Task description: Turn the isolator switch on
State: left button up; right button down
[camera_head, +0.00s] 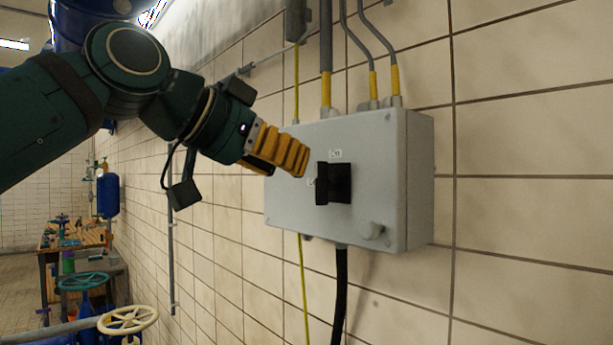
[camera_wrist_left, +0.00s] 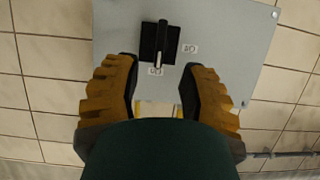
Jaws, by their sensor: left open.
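The isolator switch (camera_head: 333,183) is a black rotary handle on a black square plate, on the front of a grey wall box (camera_head: 350,220). In the left wrist view the handle (camera_wrist_left: 161,40) is upright in the picture, its lower end at one small white label (camera_wrist_left: 155,71). Another label (camera_wrist_left: 190,49) sits to the right of the plate. The lettering is too small to read surely. My left gripper (camera_head: 300,168), with yellow-brown ribbed fingers, is open just left of the switch. In the wrist view its fingers (camera_wrist_left: 160,72) are spread below the switch, nothing between them.
Grey conduits with yellow ends (camera_head: 326,90) enter the box top. A black cable (camera_head: 340,295) and a yellow-green wire hang below. Valve wheels (camera_head: 127,320) and a bench stand at left. The tiled wall right is clear.

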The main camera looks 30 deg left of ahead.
pick_arm(q)
jog(key=v, duration=0.3)
jog(key=shift+s+a+r, duration=0.1)
jog(key=shift+s, duration=0.25)
jog(key=shift+w, duration=0.1)
